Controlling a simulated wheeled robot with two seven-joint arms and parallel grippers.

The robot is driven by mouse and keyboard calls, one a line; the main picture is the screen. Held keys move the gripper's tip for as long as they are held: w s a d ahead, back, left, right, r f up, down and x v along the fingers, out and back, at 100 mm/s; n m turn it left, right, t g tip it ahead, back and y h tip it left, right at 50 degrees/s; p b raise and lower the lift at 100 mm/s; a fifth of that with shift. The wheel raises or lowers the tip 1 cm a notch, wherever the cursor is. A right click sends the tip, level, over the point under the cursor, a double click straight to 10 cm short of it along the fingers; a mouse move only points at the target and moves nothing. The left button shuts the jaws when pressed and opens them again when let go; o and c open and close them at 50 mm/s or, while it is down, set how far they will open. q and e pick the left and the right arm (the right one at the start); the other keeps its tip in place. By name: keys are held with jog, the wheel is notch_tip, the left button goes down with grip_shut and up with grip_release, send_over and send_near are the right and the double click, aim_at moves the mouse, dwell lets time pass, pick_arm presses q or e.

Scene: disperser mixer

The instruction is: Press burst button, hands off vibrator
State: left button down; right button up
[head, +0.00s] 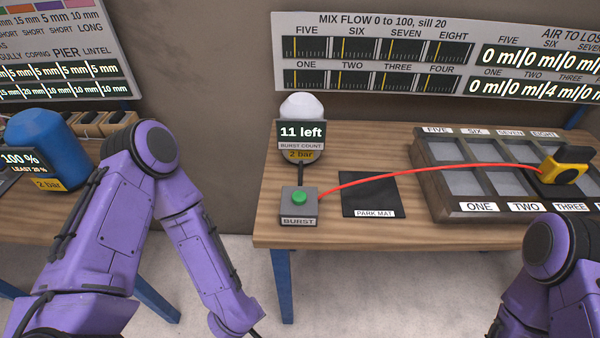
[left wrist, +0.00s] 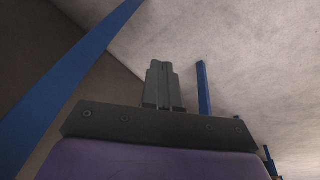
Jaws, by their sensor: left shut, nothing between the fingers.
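The burst button (head: 299,197) is a green cap on a grey box labelled BURST, at the front left of the wooden table. The yellow and black vibrator (head: 566,168) sits on the tray at the right, around the THREE compartment; no gripper touches it. A red line runs from the burst box to it. My left gripper (left wrist: 162,85) shows in the left wrist view, shut and empty, with floor and blue table legs beyond. In the head view my left arm hangs left of the table, its gripper out of frame. My right arm enters at lower right; its gripper is out of view.
A display (head: 301,132) reads 11 left, 2 bar. A black park mat (head: 371,190) lies empty between the button and the compartment tray (head: 433,195). A blue tank (head: 48,142) stands on the left table. Wall boards (head: 375,50) show mix flow and ml readings.

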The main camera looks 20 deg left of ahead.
pick_arm(q)
jog(key=w+d+r+n+h+p, duration=0.1)
jog(key=w+d+r+p, duration=0.15)
jog(key=r, duration=0.35)
jog(key=w+d+r+n+h+p, duration=0.1)
jog(key=w+d+r+n+p, duration=0.1)
jog(key=w+d+r, duration=0.3)
notch_tip(320, 180, up, 26)
jog(key=n+t+h+p, duration=0.5)
jog(key=p, duration=0.1)
send_over(296, 197)
jog(key=shift+w+r, duration=0.1)
pick_arm(e)
notch_tip(296, 197, up, 13)
jog(key=shift+f, duration=0.1)
pick_arm(q)
notch_tip(296, 197, down, 8)
jog(key=b, duration=0.8)
jog(key=shift+f, duration=0.2)
jog(key=shift+f+b, duration=0.25)
jog(key=shift+b, duration=0.1)
pick_arm(e)
notch_tip(296, 197, down, 8)
pick_arm(q)
jog(key=shift+f, duration=0.15)
pick_arm(e)
jog(key=shift+f, duration=0.15)
